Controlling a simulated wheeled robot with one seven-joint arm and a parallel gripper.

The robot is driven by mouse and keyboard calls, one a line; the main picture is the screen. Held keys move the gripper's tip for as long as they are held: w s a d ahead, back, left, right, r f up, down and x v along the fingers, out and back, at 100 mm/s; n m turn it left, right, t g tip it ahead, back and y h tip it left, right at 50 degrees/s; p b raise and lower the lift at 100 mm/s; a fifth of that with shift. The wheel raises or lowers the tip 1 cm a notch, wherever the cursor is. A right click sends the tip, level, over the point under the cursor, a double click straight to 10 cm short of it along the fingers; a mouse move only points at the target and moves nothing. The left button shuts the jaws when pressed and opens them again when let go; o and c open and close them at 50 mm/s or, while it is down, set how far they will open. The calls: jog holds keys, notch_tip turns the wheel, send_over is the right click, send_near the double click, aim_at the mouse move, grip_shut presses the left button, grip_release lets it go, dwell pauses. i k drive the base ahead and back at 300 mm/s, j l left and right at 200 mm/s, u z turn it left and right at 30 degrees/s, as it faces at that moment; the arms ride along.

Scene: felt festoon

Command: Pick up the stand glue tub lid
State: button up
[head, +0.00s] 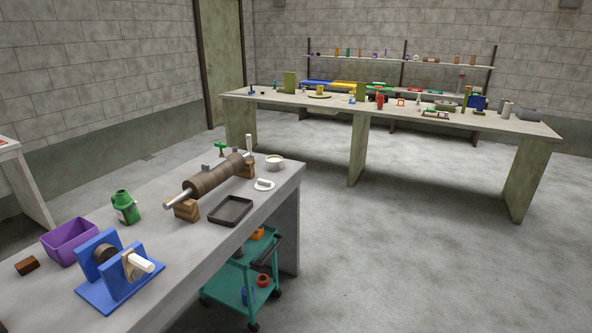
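A small white round piece with a raised block on top (264,184) lies flat near the right end of the near grey bench; it looks like the glue tub lid, though it is small in the picture. A white open-topped tub (275,163) stands just behind it, close to the bench's far right corner. The two look apart. My gripper is not in the head view.
The near bench (185,249) carries a dark tray (230,211), a brown roller on wooden blocks (212,178), a green bottle (125,207), a purple bin (70,242) and a blue stand (112,272). A teal cart (228,288) stands beside it. Open floor lies right.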

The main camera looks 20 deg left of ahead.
aim_at(261, 184)
jog(key=i+u, duration=0.2)
jog(key=i, duration=0.3)
jog(key=i+l+u, duration=0.15)
jog(key=i, duration=0.35)
jog(key=i+l+u, duration=0.2)
jog(key=i, duration=0.3)
jog(key=i+j+u, duration=0.2)
jog(key=i+u, duration=0.15)
jog(key=i+j+u, duration=0.1)
jog(key=i+u, duration=0.25)
jog(key=i+l+u, duration=0.1)
jog(key=i+u, duration=0.3)
jog(key=i, duration=0.1)
